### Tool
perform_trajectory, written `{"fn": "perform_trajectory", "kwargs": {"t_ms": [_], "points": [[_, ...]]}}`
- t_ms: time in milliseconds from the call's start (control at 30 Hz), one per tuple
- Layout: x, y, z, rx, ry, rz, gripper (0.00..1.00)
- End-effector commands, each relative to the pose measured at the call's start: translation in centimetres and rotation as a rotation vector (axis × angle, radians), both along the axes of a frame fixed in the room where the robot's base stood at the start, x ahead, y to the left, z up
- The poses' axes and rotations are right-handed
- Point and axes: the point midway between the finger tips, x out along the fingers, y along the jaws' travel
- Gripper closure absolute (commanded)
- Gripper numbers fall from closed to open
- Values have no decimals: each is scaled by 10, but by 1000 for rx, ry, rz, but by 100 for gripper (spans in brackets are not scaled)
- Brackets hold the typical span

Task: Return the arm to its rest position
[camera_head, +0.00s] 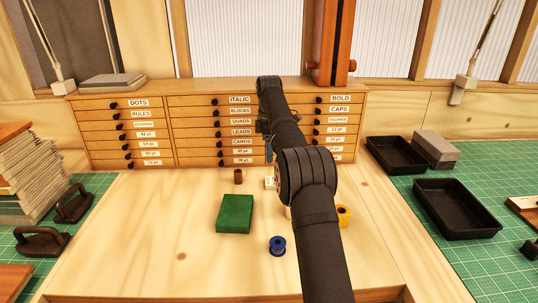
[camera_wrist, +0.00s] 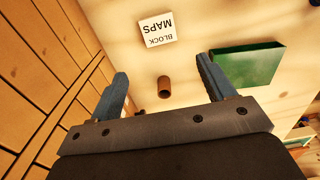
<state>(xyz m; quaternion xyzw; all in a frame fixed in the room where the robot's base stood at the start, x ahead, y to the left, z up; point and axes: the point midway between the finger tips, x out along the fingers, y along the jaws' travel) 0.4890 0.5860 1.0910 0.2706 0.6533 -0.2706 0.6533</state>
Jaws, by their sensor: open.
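My gripper (camera_wrist: 163,72) is open in the wrist view, with two blue-grey fingers spread and nothing held between them. In the head view my arm reaches toward the drawer cabinet and hides most of the gripper; only a bit of blue finger (camera_head: 268,152) shows. A brown roll (camera_head: 238,177) stands on the wooden board near the cabinet; in the wrist view this roll (camera_wrist: 164,87) appears between the fingers but apart from them. A blue roll (camera_head: 278,246) stands at the front. A yellow roll (camera_head: 343,216) is partly hidden by my arm.
A green block (camera_head: 235,214) lies mid-board. The drawer cabinet (camera_head: 170,131) closes off the back. Black trays (camera_head: 455,208) are at right, stacked papers (camera_head: 25,175) at left. The board's front left is clear.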

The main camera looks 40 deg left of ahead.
Motion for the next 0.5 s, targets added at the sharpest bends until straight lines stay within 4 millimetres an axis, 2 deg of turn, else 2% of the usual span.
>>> {"fn": "perform_trajectory", "kwargs": {"t_ms": [333, 500], "points": [[0, 0, -1, -1, 1, 0, 25], [0, 0, -13, -2, 2, 0, 25]]}}
